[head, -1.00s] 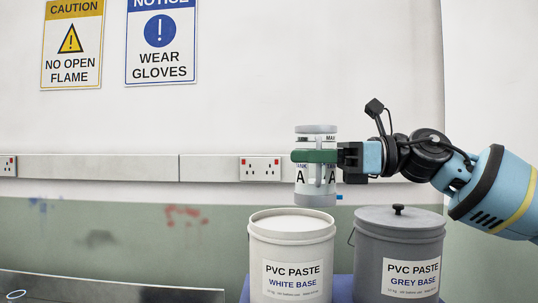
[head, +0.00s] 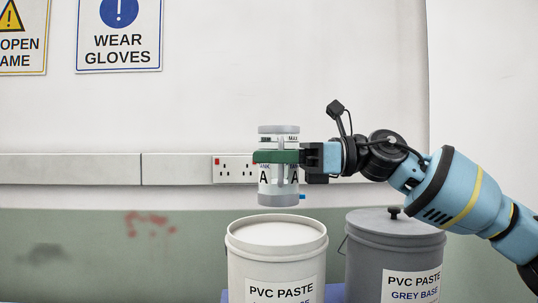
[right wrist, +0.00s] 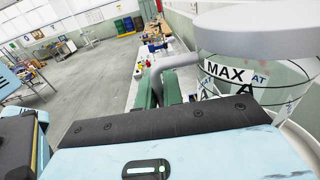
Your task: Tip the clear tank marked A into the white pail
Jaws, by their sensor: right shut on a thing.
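In the right wrist view the tank (right wrist: 250,68) fills the upper right, with the MAX label showing. The white pail (head: 255,262) stands below, labelled PVC PASTE, with a pale surface at its top. My left gripper is not in view.
A grey pail (head: 370,255) with a knobbed lid stands just right of the white pail. A wall rail with sockets (head: 236,169) runs behind. In the right wrist view a bench (right wrist: 150,65) with items stands beside open floor (right wrist: 95,90).

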